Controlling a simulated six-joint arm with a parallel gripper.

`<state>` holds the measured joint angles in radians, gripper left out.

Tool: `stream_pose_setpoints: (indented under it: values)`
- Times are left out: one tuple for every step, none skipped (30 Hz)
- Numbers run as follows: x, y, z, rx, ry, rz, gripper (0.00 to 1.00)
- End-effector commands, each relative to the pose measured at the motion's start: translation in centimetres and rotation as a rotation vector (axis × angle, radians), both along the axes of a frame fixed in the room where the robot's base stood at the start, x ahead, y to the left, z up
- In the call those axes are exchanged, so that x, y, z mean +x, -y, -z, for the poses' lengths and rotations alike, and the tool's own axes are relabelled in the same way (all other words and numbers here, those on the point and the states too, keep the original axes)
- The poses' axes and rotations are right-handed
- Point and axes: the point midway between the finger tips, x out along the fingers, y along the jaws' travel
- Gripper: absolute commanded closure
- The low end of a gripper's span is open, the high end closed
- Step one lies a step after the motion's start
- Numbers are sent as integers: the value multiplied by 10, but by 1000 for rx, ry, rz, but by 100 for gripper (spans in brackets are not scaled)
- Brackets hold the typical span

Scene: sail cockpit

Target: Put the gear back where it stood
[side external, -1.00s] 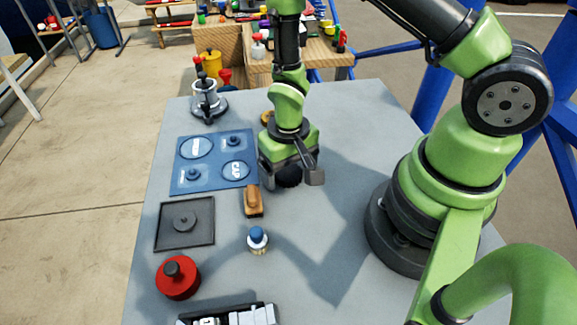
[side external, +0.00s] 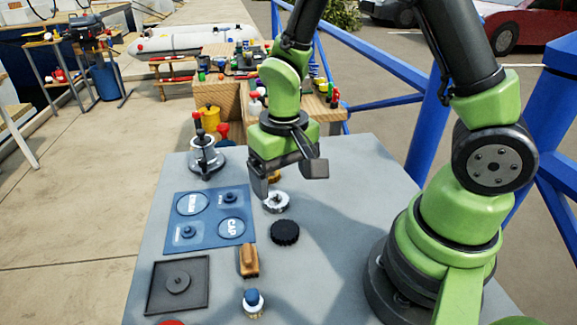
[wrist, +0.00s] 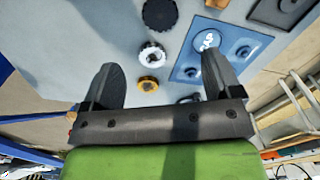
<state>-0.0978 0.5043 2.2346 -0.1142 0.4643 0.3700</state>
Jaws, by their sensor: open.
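A silver toothed gear (side external: 276,202) lies on the grey table just right of the blue mat (side external: 215,243). It also shows in the wrist view (wrist: 152,54), between my fingers in the picture but below them and apart. My gripper (side external: 288,178) is raised above the table, open and empty; both fingers show in the wrist view (wrist: 158,64). The mat has two pale printed circles, one lettered CAP, and two dark pegs (side external: 230,198). A black ridged cap (side external: 285,232) lies in front of the gear. An orange-brown ring (wrist: 148,84) lies behind it, partly hidden in the side view.
A wooden-handled brush or block (side external: 249,261), a blue-topped bottle (side external: 253,302) and a dark square tray with a peg (side external: 153,300) are nearer the front. A silver winch-like fitting (side external: 206,160) stands at the back left. The table's right middle is clear.

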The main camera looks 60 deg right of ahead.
Motion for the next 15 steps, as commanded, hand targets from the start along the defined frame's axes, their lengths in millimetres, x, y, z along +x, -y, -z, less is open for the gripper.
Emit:
stream_pose_setpoints:
  values:
    - [0, 0, -5, 2, 9, 0, 16]
    - [0, 0, -9, 4, 17, 2, 16]
    - [1, 1, -16, 7, 33, 4, 16]
    - [0, 1, -23, 11, 48, 5, 16]
    - [0, 1, -32, 16, 67, 6, 16]
    - [-1, 2, -44, 23, 98, 8, 16]
    - [-3, 2, -55, 29, 123, 9, 16]
    - [-6, 2, -66, 36, 150, 10, 16]
    - [-10, 3, -81, 47, 190, 10, 16]
    - [-14, 3, -92, 55, 218, 12, 16]
    - [-18, 3, -103, 63, 248, 11, 16]
    - [-25, 3, -116, 73, 287, 10, 16]
    - [-31, 3, -125, 81, 315, 10, 16]
    - [-36, 3, -134, 89, 344, 7, 16]
    - [-44, 3, -144, 100, 383, 5, 16]
